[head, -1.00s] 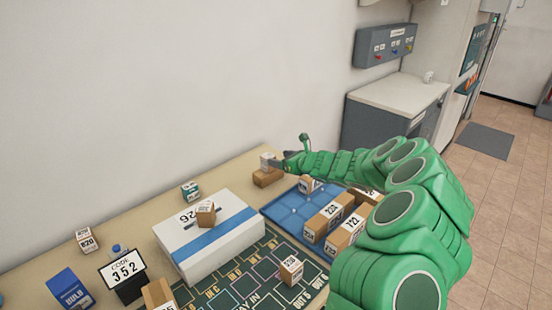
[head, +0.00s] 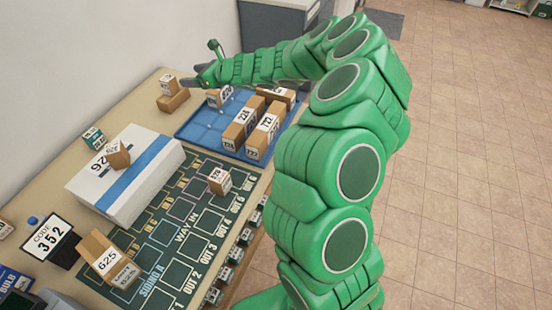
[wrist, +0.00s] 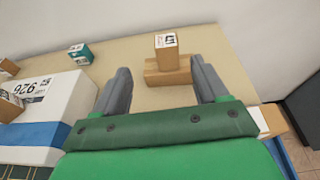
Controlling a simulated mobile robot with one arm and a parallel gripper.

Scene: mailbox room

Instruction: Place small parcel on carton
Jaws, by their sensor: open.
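A small parcel (head: 168,84), a light brown cube with a printed white label, sits upright on a low brown carton (head: 174,101) at the back of the table. In the wrist view the small parcel (wrist: 166,52) rests on top of the carton (wrist: 167,74), toward its middle. My gripper (head: 190,82) is open and empty, just right of the parcel in the head view. In the wrist view its two fingers stand apart, with the parcel and carton beyond and between them, and I see no contact with the parcel.
A white box (head: 107,192) marked 926 carries another small brown box (head: 118,156). A blue tray (head: 190,125) holds several brown boxes. A wall stands behind the table.

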